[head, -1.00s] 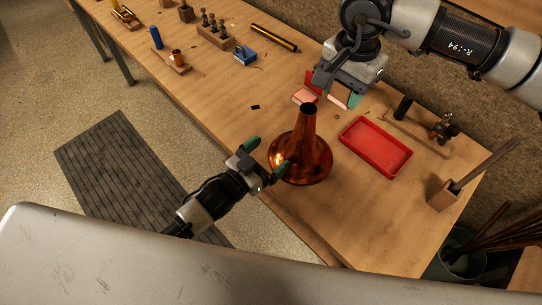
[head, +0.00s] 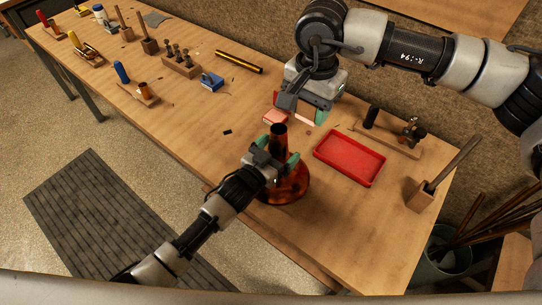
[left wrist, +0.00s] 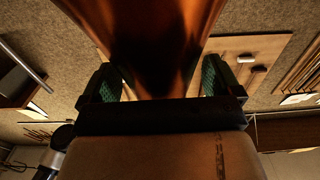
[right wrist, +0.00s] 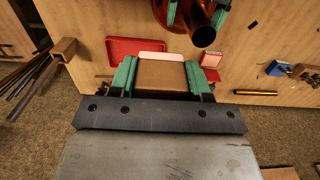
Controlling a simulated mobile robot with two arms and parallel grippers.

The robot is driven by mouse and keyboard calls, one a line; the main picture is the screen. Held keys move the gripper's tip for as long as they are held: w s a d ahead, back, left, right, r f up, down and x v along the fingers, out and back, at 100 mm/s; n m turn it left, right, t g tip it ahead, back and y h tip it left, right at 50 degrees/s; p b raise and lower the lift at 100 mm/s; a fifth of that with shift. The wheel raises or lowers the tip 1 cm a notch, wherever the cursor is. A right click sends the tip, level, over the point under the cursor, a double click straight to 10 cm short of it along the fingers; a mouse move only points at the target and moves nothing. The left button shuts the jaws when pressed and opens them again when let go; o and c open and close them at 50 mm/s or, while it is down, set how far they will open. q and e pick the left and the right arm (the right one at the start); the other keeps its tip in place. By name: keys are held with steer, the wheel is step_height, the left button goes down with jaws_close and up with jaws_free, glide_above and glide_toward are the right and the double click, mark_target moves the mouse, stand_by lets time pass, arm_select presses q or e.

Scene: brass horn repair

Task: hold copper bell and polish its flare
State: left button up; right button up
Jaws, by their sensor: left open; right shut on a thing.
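The copper bell (head: 290,187) stands upright on the workbench, flare down and narrow neck up. My left gripper (head: 281,163) is open, its green fingers on either side of the neck. In the left wrist view the copper tube (left wrist: 155,45) rises between the fingers (left wrist: 160,80); contact is not clear. My right gripper (right wrist: 164,78) is shut on a brown block (right wrist: 162,76), with a pink strip showing beyond it. In the head view this gripper (head: 302,108) hangs above the bench behind the bell; its block is mostly hidden there.
A red tray (head: 350,158) lies right of the bell. The bench left of the bell is mostly clear.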

arm_select(q)
steer(key=c, duration=1.2)
arm_select(e)
steer(key=shift+f, duration=0.1)
step_height(320, 180, down, 14)
steer(key=m+y, duration=0.4)
steer(key=m, duration=0.6)
steer(key=m+t+y, duration=0.2)
steer(key=m+t, duration=0.3)
steer(key=m, duration=0.3)
glide_toward(297, 188)
steer(key=shift+w+a, duration=0.2)
steer(key=shift+a, duration=0.1)
steer(key=shift+x, duration=2.75)
